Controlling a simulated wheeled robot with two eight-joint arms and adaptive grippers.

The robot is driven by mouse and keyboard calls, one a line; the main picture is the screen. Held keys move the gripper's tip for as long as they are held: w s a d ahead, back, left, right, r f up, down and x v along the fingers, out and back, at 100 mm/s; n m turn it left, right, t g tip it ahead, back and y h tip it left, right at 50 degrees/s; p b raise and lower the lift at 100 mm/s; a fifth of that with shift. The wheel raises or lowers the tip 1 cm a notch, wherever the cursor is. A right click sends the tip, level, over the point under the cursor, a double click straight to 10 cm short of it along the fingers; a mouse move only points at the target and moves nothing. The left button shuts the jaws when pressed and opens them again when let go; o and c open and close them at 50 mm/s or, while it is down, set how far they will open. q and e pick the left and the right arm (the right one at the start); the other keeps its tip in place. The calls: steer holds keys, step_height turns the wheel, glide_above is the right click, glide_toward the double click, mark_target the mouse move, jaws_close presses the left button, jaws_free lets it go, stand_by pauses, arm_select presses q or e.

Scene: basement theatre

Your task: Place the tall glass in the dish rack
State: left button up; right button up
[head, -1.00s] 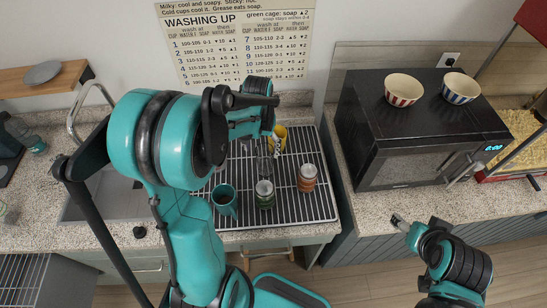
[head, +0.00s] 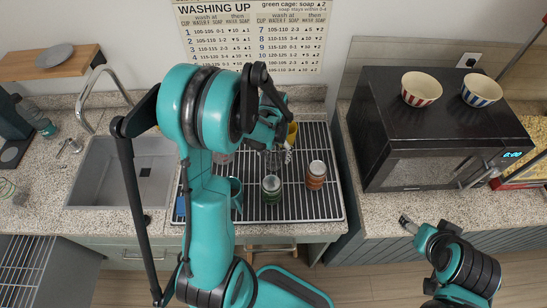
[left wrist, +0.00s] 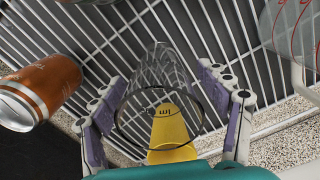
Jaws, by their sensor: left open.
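The tall glass (left wrist: 165,75) is clear and see-through. In the left wrist view it is between the two purple-padded fingers of my left gripper (left wrist: 163,92), over the rack wires. In the head view my left gripper (head: 272,138) is over the back of the dish rack (head: 325,207), and it partly hides the glass (head: 275,160). The gripper is open, with its fingers on either side of the glass. Whether they touch it is not clear. A yellow item (left wrist: 170,130) shows behind the glass. My right gripper (head: 406,224) is far off, in front of the right counter; its jaws are too small to read.
An orange can (head: 315,175), a green can (head: 271,189) and a teal mug (head: 236,194) stand on the rack. A yellow mug (head: 291,132) is close to the gripper. The sink (head: 120,185) is left; a black microwave (head: 420,150) holding two bowls is right.

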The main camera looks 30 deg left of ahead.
arm_select(q)
steer(key=c, duration=1.5)
steer(key=shift+r, duration=0.15)
